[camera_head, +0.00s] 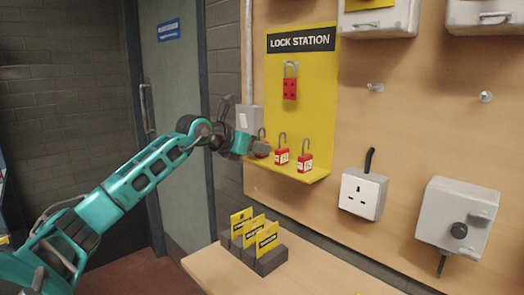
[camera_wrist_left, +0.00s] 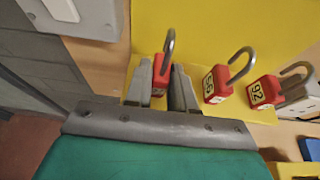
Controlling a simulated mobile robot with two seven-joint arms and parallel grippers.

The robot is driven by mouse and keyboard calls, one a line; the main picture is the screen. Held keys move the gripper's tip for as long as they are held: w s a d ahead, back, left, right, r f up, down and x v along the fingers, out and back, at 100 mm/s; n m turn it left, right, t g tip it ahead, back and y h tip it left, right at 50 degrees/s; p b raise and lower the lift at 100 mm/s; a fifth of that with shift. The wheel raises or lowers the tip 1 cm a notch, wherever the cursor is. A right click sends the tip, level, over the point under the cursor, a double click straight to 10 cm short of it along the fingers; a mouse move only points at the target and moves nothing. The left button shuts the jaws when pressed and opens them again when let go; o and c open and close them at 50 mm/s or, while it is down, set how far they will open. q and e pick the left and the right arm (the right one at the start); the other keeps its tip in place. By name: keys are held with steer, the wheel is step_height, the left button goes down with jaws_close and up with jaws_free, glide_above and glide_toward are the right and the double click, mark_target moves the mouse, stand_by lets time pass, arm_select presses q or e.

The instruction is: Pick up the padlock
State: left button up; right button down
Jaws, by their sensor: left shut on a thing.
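Several red padlocks with grey shackles stand in a row on the small shelf of the yellow lock station board (camera_head: 325,90). In the left wrist view, my left gripper (camera_wrist_left: 162,88) is shut on the leftmost padlock (camera_wrist_left: 161,70), one finger on each side of its red body. Its open shackle rises above the fingers. In the head view this padlock (camera_head: 262,146) is partly hidden by my left gripper (camera_head: 258,149). The middle padlock (camera_head: 281,156) and the right padlock (camera_head: 304,162) stand free to the right; they also show in the wrist view. My right gripper is not in view.
A wooden table (camera_head: 320,280) below holds a dark rack (camera_head: 271,262) with yellow cards. A white socket (camera_head: 362,194) and a grey switch box (camera_head: 457,216) are on the wall panel to the right.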

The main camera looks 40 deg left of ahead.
arm_select(q)
jaws_close()
steer(key=shift+r, duration=0.1)
